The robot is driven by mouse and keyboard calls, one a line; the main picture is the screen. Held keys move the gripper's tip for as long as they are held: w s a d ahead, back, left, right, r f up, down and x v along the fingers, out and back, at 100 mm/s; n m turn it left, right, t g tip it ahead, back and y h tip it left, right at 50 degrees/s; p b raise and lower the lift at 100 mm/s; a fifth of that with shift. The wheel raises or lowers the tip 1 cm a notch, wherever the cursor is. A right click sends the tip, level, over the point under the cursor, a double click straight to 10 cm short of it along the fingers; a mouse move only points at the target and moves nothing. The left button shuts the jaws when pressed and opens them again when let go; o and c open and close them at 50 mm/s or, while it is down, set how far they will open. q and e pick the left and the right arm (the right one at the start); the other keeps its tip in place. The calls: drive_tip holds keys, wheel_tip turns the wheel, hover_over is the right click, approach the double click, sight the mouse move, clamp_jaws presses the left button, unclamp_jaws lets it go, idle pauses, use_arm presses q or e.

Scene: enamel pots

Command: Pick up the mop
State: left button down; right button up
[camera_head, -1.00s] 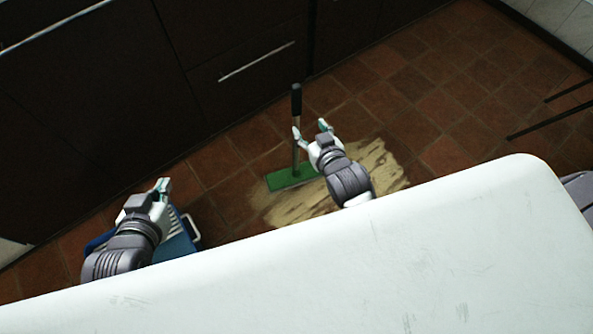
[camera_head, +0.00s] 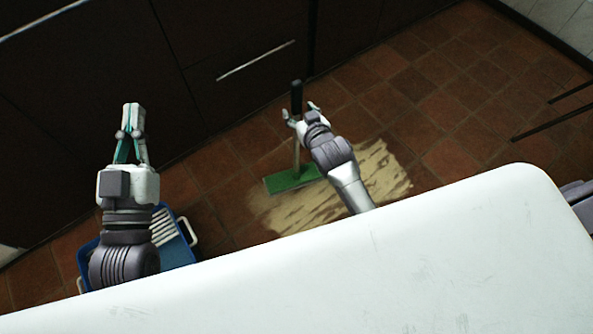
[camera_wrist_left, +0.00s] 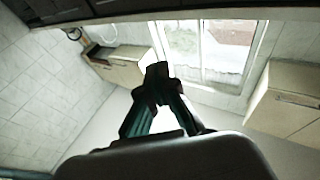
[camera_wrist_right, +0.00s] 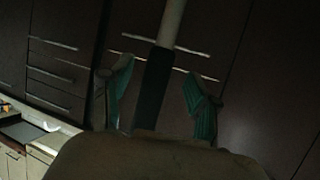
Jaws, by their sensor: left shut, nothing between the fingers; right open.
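The mop stands upright on the floor, with a green flat head (camera_head: 291,179), a pale pole (camera_head: 296,155) and a black grip (camera_head: 296,97) at its top. My right gripper (camera_head: 300,113) is open at the upper part of the mop. In the right wrist view, the black grip (camera_wrist_right: 152,88) lies between the two spread fingers (camera_wrist_right: 160,90) of that gripper, with the pale pole beyond it. I cannot tell whether a finger touches it. My left gripper (camera_head: 133,106) is shut and empty, raised at the left, well away from the mop; its closed tips show in the left wrist view (camera_wrist_left: 158,72).
A tan spill (camera_head: 345,185) lies on the brown tiles around the mop head. A blue bucket (camera_head: 176,250) with a white handle stands below my left arm. Dark cabinets (camera_head: 100,80) line the back. A white surface (camera_head: 400,260) fills the front.

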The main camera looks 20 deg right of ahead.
sight(298, 109)
drive_tip(key=b+x, duration=0.1)
drive_tip(key=x, duration=0.2)
drive_tip(key=shift+s+d+f, duration=0.1)
drive_tip(key=shift+d, duration=0.05)
drive_tip(key=shift+w, duration=0.2)
use_arm(q)
drive_tip(key=s+r+t+h, duration=0.1)
drive_tip(key=s+r+t, duration=0.2)
drive_tip(key=r, duration=0.3)
drive_tip(key=shift+s+t+h, duration=0.15)
drive_tip(key=shift+t+h, duration=0.15)
drive_tip(key=shift+t, duration=0.5)
use_arm(e)
clamp_jaws()
